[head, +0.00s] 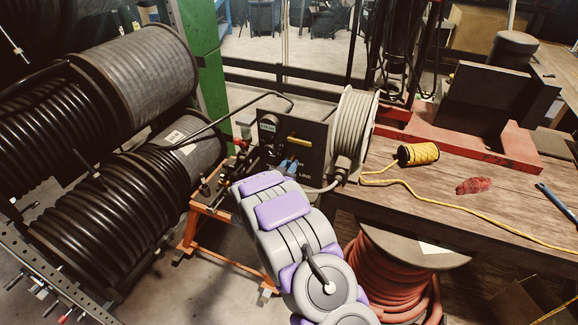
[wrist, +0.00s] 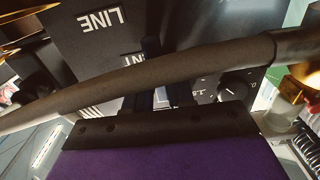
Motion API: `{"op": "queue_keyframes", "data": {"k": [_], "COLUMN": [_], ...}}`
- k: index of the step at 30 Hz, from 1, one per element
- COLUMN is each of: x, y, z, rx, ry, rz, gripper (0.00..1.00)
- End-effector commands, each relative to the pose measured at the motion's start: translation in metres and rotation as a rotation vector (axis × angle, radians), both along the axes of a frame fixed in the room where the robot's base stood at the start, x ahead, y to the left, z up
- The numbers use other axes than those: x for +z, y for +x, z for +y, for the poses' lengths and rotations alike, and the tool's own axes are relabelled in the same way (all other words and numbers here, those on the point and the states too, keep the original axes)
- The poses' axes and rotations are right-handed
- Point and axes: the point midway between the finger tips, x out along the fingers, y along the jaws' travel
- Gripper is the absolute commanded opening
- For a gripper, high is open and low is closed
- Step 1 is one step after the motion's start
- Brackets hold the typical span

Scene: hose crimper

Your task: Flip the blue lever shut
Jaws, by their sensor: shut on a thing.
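The blue lever (head: 289,165) shows as a small blue patch low on the dark front panel (head: 308,147) of the crimper in the head view, just beyond the end of my arm. In the wrist view, dark bluish upright pieces (wrist: 182,92) stand at the edge of my gripper (wrist: 165,110), in front of the panel. My gripper is shut on what appears to be this lever. The fingertips and the lever's exact tilt are mostly hidden. In the head view, my purple and grey arm covers the gripper.
A dark hose (wrist: 150,78) crosses close in front of the wrist camera. A dial (wrist: 232,88) sits on the panel. A grey hose reel (head: 352,125) stands right of it, with large black hose reels (head: 110,190) at left. A yellow spool (head: 418,154) lies on the wooden bench (head: 470,215).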

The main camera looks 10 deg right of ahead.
Motion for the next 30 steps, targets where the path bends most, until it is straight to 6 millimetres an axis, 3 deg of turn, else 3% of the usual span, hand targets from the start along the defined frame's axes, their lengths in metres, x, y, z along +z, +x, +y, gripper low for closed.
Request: {"op": "queue_keyframes", "data": {"k": [4,17,30], "x": [0.0010,0.0039,0.0076], "y": [0.0008,0.0007,-0.0013], "z": [-0.0003,-0.0004,-0.0023], "rx": [-0.003,-0.002,0.002], "ry": [-0.001,-0.058,-0.353], "rz": [-0.003,0.036,0.233], "gripper": [0.00,0.00,0.00]}}
